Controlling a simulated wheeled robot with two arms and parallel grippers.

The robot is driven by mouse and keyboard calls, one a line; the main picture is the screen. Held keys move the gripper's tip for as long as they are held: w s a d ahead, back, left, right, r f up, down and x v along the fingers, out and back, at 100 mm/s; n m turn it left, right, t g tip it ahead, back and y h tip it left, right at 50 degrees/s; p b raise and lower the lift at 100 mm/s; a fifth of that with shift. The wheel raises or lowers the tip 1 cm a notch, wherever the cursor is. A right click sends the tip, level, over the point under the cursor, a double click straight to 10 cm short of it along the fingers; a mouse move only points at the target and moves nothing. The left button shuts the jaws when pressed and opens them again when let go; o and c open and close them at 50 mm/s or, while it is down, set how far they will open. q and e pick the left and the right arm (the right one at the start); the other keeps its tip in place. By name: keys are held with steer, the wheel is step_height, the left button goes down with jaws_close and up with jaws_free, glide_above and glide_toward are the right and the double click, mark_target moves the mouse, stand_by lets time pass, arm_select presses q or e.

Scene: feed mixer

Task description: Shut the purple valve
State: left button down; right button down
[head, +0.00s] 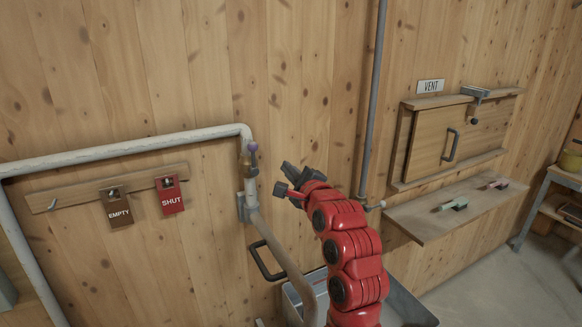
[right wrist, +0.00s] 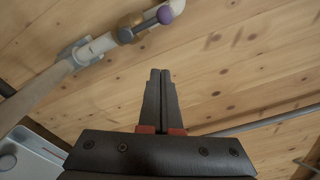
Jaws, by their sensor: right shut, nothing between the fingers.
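The purple valve has a small purple knob (head: 252,147) on a brass body (head: 246,160), set in the pale pipe just below its bend on the wooden wall. In the right wrist view the purple knob (right wrist: 165,15) is at the top edge, beside the brass ball of the valve. My right gripper (head: 287,170) is to the right of the valve and a little lower, apart from it. In the right wrist view its two dark fingers (right wrist: 160,73) are together with nothing between them. My left gripper is not in view.
A wall rail (head: 75,196) holds an EMPTY tag (head: 118,210) and a red SHUT tag (head: 170,196). A black handle (head: 268,262) and a metal bin (head: 400,300) are below. A thin vertical pipe (head: 374,90), VENT hatch (head: 430,140) and shelf (head: 450,222) are to the right.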

mark_target(253, 160)
steer(key=w+a+r+p, duration=0.1)
steer(key=w+a+p, duration=0.3)
steer(key=w+a, duration=0.1)
steer(key=shift+a+r+p, duration=0.15)
steer(key=shift+r+p, duration=0.2)
steer(key=shift+p, duration=0.05)
